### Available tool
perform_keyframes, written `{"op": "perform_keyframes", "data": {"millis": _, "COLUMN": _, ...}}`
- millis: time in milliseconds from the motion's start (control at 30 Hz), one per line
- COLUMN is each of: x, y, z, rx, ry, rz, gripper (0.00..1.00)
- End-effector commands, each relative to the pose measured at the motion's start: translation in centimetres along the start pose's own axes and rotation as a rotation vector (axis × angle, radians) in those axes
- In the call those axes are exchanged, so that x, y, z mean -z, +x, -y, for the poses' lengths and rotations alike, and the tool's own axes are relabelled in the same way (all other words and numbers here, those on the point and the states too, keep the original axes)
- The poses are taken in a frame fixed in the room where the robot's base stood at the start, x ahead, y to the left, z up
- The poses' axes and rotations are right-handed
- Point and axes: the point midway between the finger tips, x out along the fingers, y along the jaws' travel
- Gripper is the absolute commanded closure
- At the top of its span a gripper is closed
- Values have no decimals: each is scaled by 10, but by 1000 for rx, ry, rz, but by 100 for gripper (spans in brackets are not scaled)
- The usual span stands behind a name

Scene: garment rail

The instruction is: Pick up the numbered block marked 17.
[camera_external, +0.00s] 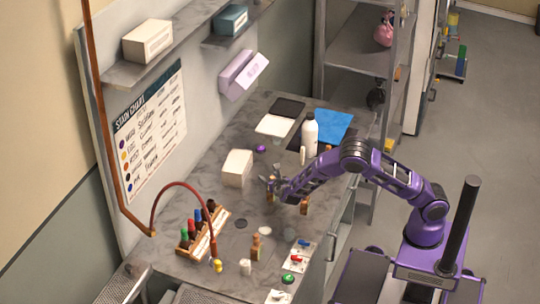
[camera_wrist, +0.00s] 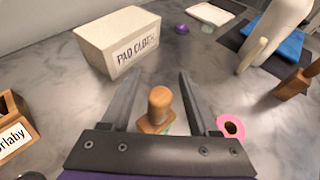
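No number 17 can be read on anything in either view, so I cannot tell which thing is the numbered block. My gripper (camera_wrist: 160,73) is open, low over the grey marbled counter. Between its fingers in the wrist view stands a small wooden piece with a rounded knob (camera_wrist: 159,103) on a squarish base. A gap shows on both sides of the knob, and the base is partly hidden by the gripper body. In the external view my gripper (camera_external: 271,184) is over the middle of the counter, right of the cream box.
A cream box marked PAD CLOTH (camera_wrist: 118,42) stands just beyond the left finger. A pink ring (camera_wrist: 231,127) lies right of the right finger. A wooden-handled tool (camera_wrist: 297,83) and a white bottle (camera_external: 309,137) are further right. A bottle rack (camera_external: 205,238) stands at front left.

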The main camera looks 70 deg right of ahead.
Motion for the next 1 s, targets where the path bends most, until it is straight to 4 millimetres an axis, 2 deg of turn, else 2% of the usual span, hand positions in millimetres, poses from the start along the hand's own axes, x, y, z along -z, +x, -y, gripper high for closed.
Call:
{"op": "perform_keyframes", "data": {"millis": 33, "x": 0, "y": 0, "z": 0, "rx": 0, "ry": 0, "rz": 0, "gripper": 49}}
{"op": "perform_keyframes", "data": {"millis": 300, "x": 0, "y": 0, "z": 0, "rx": 0, "ry": 0, "rz": 0, "gripper": 98}}
{"op": "perform_keyframes", "data": {"millis": 333, "x": 0, "y": 0, "z": 0, "rx": 0, "ry": 0, "rz": 0, "gripper": 100}}
{"op": "perform_keyframes", "data": {"millis": 733, "x": -3, "y": -2, "z": 0, "rx": -1, "ry": 1, "rz": 1, "gripper": 100}}
{"op": "perform_keyframes", "data": {"millis": 867, "x": -18, "y": -8, "z": -1, "rx": -2, "ry": 3, "rz": 2, "gripper": 100}}
{"op": "perform_keyframes", "data": {"millis": 1000, "x": -45, "y": -19, "z": -1, "rx": -3, "ry": 5, "rz": 2, "gripper": 100}}
